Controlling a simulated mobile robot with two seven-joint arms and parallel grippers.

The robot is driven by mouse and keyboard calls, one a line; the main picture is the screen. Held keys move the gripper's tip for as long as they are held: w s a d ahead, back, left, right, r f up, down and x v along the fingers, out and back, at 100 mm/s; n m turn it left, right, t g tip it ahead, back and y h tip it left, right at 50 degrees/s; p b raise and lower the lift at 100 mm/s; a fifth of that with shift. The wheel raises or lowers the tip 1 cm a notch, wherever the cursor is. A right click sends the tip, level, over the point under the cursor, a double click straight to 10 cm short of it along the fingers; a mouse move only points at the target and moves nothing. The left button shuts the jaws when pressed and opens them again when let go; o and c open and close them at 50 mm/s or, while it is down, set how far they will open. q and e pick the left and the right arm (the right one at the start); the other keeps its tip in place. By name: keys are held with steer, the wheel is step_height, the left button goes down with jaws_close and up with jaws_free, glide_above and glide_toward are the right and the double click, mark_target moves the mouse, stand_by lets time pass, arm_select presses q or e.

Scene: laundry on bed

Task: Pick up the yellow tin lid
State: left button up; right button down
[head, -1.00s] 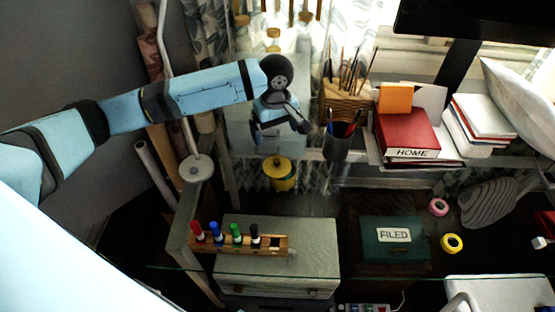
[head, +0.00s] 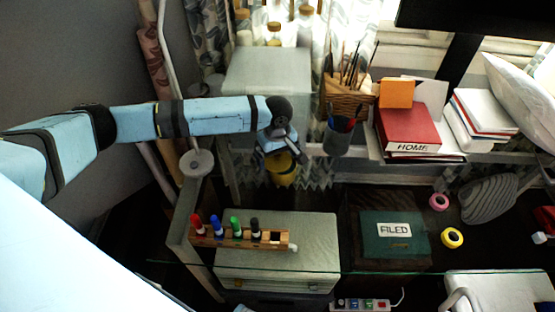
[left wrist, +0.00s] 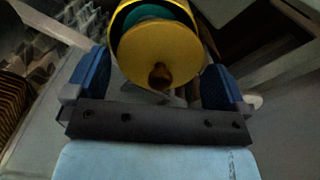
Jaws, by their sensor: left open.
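The yellow tin lid (left wrist: 158,58) is a round disc with a brown knob, and it fills the upper middle of the left wrist view. Teal shows between it and the yellow tin's rim (left wrist: 122,18); I cannot tell how the lid is seated. In the head view the yellow tin (head: 284,178) shows just below my left gripper (head: 279,156), which hides part of its top. My left gripper is open, its two blue fingers either side of the lid in the wrist view, with gaps on both sides. My right gripper is not in view.
A pen cup (head: 338,137) stands right of the left gripper. A marker rack (head: 262,245) sits on a grey box (head: 318,230) in front. A green box (head: 393,247) marked FILED is to the right. A pole with a round grey disc (head: 196,163) is left of the tin.

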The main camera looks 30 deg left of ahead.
arm_select(q)
steer(key=shift+c, duration=0.2)
steer(key=c, duration=0.7)
steer(key=shift+r, duration=0.15)
